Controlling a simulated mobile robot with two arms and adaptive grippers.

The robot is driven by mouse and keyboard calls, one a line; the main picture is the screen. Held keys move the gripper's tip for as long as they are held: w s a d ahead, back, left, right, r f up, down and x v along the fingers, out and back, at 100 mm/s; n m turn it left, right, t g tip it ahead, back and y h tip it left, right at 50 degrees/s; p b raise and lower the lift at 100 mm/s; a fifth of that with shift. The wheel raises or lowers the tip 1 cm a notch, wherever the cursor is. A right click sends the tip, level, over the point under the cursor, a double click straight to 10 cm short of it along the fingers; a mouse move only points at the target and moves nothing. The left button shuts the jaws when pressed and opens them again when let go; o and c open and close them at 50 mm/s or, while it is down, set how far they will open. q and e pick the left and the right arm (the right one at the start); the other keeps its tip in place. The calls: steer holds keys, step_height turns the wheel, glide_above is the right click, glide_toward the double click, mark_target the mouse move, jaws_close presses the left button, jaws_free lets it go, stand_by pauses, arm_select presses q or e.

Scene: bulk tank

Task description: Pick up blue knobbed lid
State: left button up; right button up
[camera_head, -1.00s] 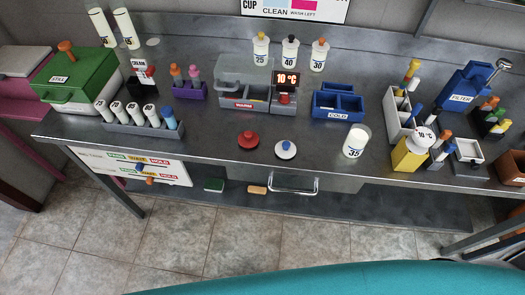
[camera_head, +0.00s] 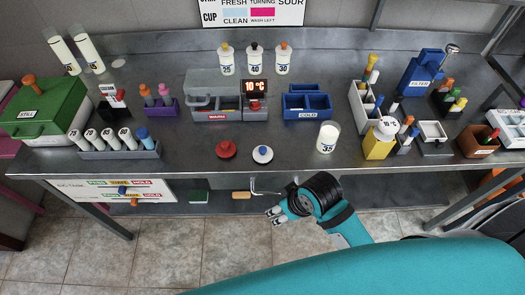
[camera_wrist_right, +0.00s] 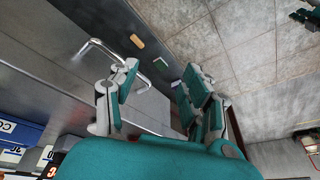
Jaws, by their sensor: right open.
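The blue knobbed lid (camera_head: 262,156) is a white disc with a blue knob, lying flat on the steel bench near its front edge. My right gripper (camera_head: 270,215) is in front of the bench and lower in the picture than the lid, apart from it. In the right wrist view my right gripper (camera_wrist_right: 158,75) has its two teal-padded fingers spread with nothing between them. The lid is not visible in that view. A small dark and teal piece at that view's top right corner may be my left gripper; its state is unclear.
A red knobbed lid (camera_head: 226,149) lies just left of the blue one. A white cup marked 35 (camera_head: 328,137) stands to the right. The blue COLD tray (camera_head: 307,114) is behind. A drawer handle (camera_wrist_right: 103,49) juts from the bench front near my right gripper.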

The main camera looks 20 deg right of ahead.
steer(key=w+a+r+n+y, duration=0.1)
steer(key=w+a+r+n, duration=0.35)
steer(key=w+r, duration=0.2)
steer(key=w+d+r+n+g+h, duration=0.3)
steer(key=w+d+r+n, duration=0.15)
steer(key=w+r, duration=0.8)
steer(key=p, duration=0.3)
glide_above(263, 148)
step_height(263, 148, down, 10)
steer(key=shift+s+f, duration=0.15)
steer(key=shift+f, duration=0.65)
step_height(263, 148, down, 4)
steer(key=shift+a+f+p, duration=0.1)
steer(key=shift+f+p, duration=0.05)
steer(key=shift+p, duration=0.65)
arm_select(q)
steer(key=r, duration=0.4)
steer(key=shift+d+r, duration=0.25)
steer(key=shift+r, duration=0.1)
arm_select(e)
jaws_close()
